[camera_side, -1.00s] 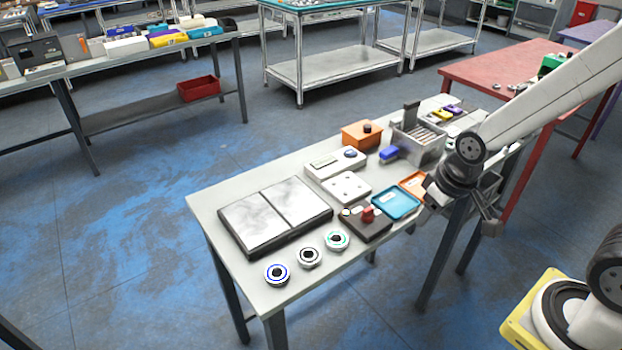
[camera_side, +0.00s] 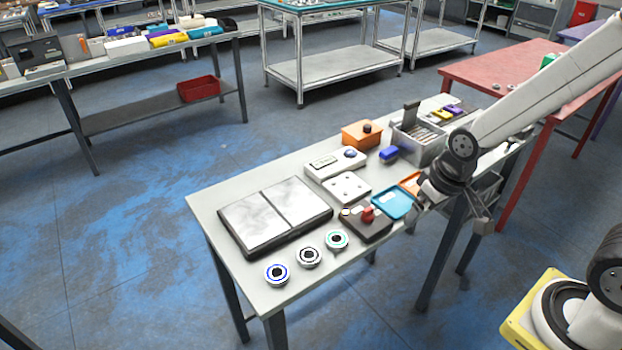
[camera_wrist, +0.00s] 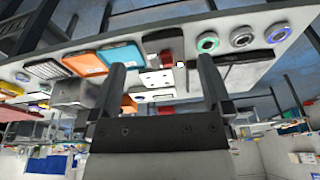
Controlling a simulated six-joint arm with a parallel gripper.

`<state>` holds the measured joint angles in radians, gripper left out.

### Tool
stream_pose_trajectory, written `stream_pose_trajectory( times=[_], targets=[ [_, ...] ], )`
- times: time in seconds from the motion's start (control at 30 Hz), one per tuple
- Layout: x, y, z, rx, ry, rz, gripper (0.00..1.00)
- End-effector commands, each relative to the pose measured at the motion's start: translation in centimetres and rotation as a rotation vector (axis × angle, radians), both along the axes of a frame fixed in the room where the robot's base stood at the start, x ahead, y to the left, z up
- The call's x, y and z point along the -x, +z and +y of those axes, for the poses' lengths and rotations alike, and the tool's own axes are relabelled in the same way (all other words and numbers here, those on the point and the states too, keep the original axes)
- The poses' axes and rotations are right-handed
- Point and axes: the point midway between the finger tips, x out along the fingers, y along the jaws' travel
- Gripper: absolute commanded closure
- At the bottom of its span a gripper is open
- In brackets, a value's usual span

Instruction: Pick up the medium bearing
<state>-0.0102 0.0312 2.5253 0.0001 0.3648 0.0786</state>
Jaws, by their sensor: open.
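Three ring-shaped bearings stand in a row along the near edge of the grey table: one with a blue ring (camera_side: 277,282), a middle one with a black ring (camera_side: 309,264), and one with a teal ring (camera_side: 337,247). I cannot tell for certain by size which is the medium one. The wrist view shows the teal (camera_wrist: 208,50), black (camera_wrist: 243,44) and blue (camera_wrist: 279,41) bearings at the upper right. My gripper (camera_wrist: 161,64) is open and empty. In the side view my gripper (camera_side: 481,224) hangs off the table's near side, well right of the bearings.
A black-framed panel with two pale plates (camera_side: 262,206) lies behind the bearings. A dark block with a red knob (camera_side: 368,216), a blue tray (camera_side: 393,202), and a metal bin (camera_side: 418,146) stand toward my arm.

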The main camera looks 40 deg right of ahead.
Motion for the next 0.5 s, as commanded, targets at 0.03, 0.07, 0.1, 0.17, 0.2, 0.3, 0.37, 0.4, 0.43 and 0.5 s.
stream_pose_trajectory(
  times=[0.03, 0.07, 0.1, 0.17, 0.2, 0.3, 0.37, 0.4, 0.43, 0.5],
  targets=[
    [-0.5, -0.1, 0.2, -0.008, -0.028, 0.005, 0.00],
    [-0.8, -0.1, 0.3, -0.013, -0.049, 0.010, 0.00],
    [-1.3, -0.2, 0.5, -0.021, -0.083, 0.016, 0.00],
    [-2.0, -0.3, 0.7, -0.034, -0.142, 0.027, 0.00],
    [-2.6, -0.5, 1.0, -0.043, -0.183, 0.034, 0.00],
    [-4.1, -0.8, 1.6, -0.066, -0.300, 0.056, 0.00],
    [-5.0, -1.1, 2.0, -0.079, -0.372, 0.069, 0.00],
    [-5.5, -1.3, 2.3, -0.086, -0.420, 0.078, 0.00],
    [-6.0, -1.4, 2.6, -0.092, -0.457, 0.083, 0.00],
    [-7.0, -1.8, 3.1, -0.103, -0.542, 0.099, 0.00]
  ],
)
